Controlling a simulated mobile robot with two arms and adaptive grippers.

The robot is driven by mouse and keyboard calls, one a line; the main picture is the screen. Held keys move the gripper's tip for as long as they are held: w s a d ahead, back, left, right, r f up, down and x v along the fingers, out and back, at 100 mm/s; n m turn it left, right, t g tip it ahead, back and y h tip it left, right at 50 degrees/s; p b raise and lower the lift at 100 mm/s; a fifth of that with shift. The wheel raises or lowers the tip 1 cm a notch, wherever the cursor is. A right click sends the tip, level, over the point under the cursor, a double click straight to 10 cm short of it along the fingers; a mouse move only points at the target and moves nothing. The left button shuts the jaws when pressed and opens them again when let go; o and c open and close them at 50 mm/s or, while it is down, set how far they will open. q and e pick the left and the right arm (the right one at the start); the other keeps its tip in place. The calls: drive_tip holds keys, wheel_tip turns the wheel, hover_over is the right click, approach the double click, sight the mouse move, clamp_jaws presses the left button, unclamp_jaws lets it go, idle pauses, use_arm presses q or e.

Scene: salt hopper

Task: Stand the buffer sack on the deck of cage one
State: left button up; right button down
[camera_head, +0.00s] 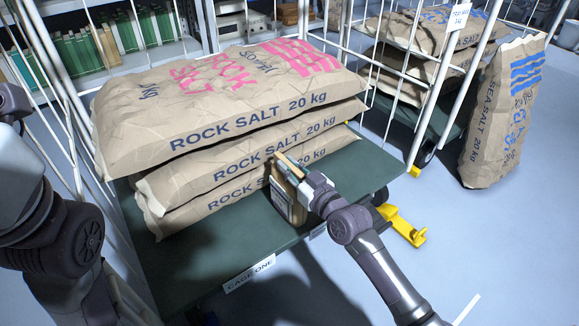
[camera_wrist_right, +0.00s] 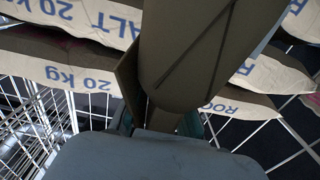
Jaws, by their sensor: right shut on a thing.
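The buffer sack appears to be the small tan packet (camera_head: 287,204) at the front of the rock salt stack. My right gripper (camera_head: 292,178) is shut on it and covers its upper part. The packet looks roughly upright over the green deck of cage one (camera_head: 222,262), near its right front; I cannot tell whether it touches the deck. In the right wrist view, a large brown-grey body (camera_wrist_right: 205,50) fills the middle, between the fingers. My left arm shows at the left, but its gripper is not visible.
Stacked rock salt sacks (camera_head: 235,140) fill the back of the deck; a bare strip runs along its front. White cage bars (camera_head: 385,75) stand behind and beside. A sea salt sack (camera_head: 503,115) stands on the floor at right, near a second loaded cage. A yellow foot (camera_head: 408,228) sticks out.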

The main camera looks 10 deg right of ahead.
drive_tip(key=c, duration=1.5)
unclamp_jaws()
drive_tip(key=o, duration=0.4)
drive_tip(key=shift+c, duration=0.2)
